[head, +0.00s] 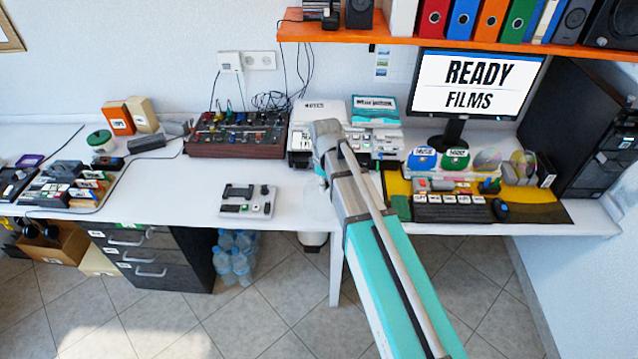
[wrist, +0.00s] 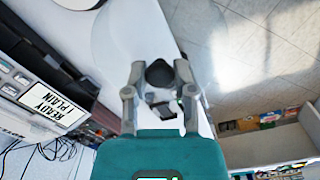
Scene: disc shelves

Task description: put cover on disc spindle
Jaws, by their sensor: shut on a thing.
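My gripper (wrist: 158,72) is shut on a dark round knob (wrist: 160,74). The knob appears to belong to a clear cover (wrist: 125,38), whose faint round outline spreads beyond the fingers in the wrist view. In the head view a faint clear shape (head: 318,205) shows below the end of my arm, above the white desk. The arm hides the fingers there. I cannot make out the disc spindle for certain in either view. A pale round thing (wrist: 78,3) is cut off by the wrist view's top edge.
The white desk (head: 300,190) is clear around a small grey control box (head: 247,202). A mixer (head: 235,133) and a printer-like unit (head: 305,135) stand behind. A monitor (head: 475,85), keyboard (head: 450,208), mouse (head: 503,210) and loose discs (head: 487,160) crowd the right.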

